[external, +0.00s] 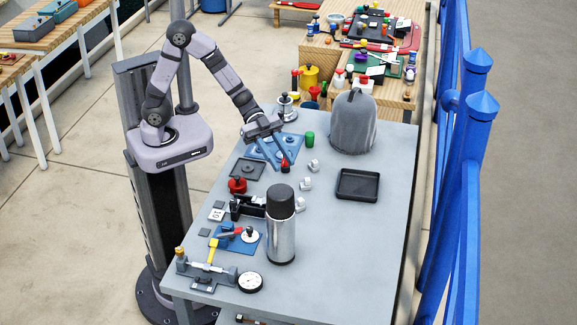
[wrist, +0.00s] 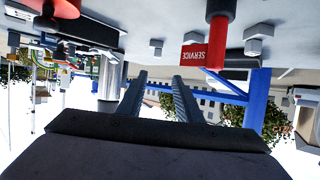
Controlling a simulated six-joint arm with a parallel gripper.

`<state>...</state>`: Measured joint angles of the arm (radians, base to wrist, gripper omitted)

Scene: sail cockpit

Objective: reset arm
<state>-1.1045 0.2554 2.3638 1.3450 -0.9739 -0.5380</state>
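My gripper (external: 276,166) reaches over the left part of the grey table (external: 335,220). Its two fingers are apart in the wrist view (wrist: 160,80), and nothing is held between them. A small red and black piece (external: 285,163) shows beside the right fingertip in the external view; I cannot tell whether they touch.
A blue plate (external: 262,150) lies under the gripper. A grey covered dome (external: 353,125), a black tray (external: 357,185), a green cup (external: 309,139) and a tall steel flask (external: 281,235) stand around. The table's right side is mostly clear. A blue railing (external: 455,170) runs beyond it.

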